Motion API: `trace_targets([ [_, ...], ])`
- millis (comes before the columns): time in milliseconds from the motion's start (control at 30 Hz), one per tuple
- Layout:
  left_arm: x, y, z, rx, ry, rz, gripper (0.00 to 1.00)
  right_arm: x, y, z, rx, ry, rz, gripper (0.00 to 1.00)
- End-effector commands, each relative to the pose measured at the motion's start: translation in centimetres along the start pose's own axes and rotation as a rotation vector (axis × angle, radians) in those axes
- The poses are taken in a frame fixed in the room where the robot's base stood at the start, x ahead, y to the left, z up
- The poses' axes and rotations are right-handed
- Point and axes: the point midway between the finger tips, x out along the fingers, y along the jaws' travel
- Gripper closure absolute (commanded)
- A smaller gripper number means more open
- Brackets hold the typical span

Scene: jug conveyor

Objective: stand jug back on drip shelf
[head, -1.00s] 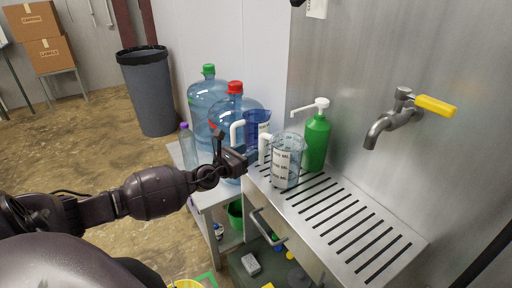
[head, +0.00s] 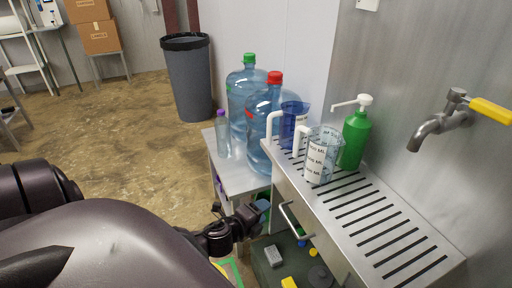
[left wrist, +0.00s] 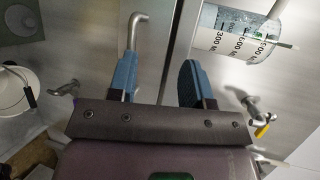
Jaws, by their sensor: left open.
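A clear measuring jug (head: 318,158) with a white label and white handle stands upright on the slotted metal drip shelf (head: 437,256), near its far end. It also shows in part at the top of the left wrist view (left wrist: 238,34). A blue jug (head: 292,124) with a white handle stands just behind it. My left gripper (head: 256,210) is open and empty, below the shelf's left edge and apart from the jugs. In the left wrist view its two blue fingertips (left wrist: 160,80) have nothing between them. My right gripper is not in view.
A bent metal handle (head: 292,222) on the front below the shelf is close to my left gripper. A green pump bottle (head: 355,138) stands behind the clear jug. Large water bottles (head: 268,125) stand on a side table (head: 238,180). The shelf's near part is clear.

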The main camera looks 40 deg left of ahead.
Motion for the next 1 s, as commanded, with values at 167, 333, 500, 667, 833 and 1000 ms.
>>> trace_targets([
  [167,-4.5,4.9,-4.5,-0.679,-0.054,0.142,0.54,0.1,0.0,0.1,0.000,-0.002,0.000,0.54],
  [333,-7.8,7.3,-7.8,-1.207,-0.124,0.226,0.54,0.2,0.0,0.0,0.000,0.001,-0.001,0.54],
  [500,-9.6,8.1,-9.5,-1.498,-0.169,0.258,0.54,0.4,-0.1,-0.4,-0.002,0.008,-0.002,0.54],
  [667,-10.0,8.3,-9.9,-1.566,-0.179,0.265,0.54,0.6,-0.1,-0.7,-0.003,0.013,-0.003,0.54],
  [833,-9.9,8.3,-9.9,-1.563,-0.178,0.265,0.54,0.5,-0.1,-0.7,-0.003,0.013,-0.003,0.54],
  [1000,-9.9,8.3,-9.9,-1.560,-0.178,0.265,0.54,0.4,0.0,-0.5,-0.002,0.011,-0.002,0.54],
])
